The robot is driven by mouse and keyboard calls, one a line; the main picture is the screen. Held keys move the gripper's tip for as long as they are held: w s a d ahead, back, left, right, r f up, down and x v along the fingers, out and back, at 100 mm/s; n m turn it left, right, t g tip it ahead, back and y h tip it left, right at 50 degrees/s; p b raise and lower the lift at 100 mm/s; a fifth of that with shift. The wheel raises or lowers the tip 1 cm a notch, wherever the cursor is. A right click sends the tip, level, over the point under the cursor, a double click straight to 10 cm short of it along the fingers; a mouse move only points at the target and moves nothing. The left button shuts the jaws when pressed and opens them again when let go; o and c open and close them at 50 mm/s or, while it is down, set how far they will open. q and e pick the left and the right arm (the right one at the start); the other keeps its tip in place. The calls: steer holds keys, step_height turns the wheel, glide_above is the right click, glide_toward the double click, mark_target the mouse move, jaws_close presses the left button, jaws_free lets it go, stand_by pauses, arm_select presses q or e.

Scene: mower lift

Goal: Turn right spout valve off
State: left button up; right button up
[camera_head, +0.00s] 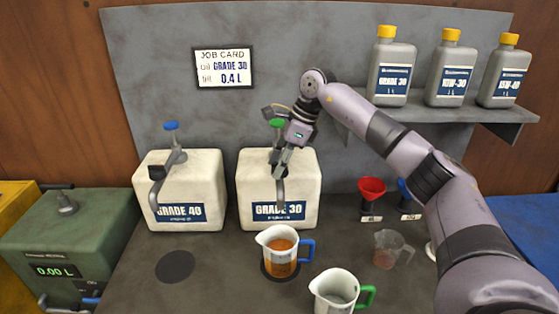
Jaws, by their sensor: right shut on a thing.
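The right spout valve, with a green handle (277,123), sits on top of the white GRADE 30 container (249,183). My right gripper (281,163) comes down in front of this spout and is shut on the right spout valve. The fingers overlap the spout, so the exact part between them is hard to see. A measuring jug with a blue handle (281,256) stands below the spout and holds amber oil. No stream of oil can be made out. My left gripper is not in view.
The white GRADE 40 container (190,212) with a blue-handled spout (171,126) stands left. A green-handled jug (336,293), a clear cup (390,248), a red funnel (371,188) and a blue funnel (404,188) are right. Several bottles stand on a shelf (480,113). A job card (223,68) reads GRADE 30, 0.4 L.

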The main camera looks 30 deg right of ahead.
stand_by(0.4)
steer(key=o, duration=1.1)
steer(key=shift+d+r, duration=0.1)
steer(key=shift+r, duration=0.1)
steer(key=v, duration=1.1)
steer(key=shift+d+r, duration=0.1)
steer(key=shift+r, duration=0.25)
steer(key=shift+w+f, duration=0.1)
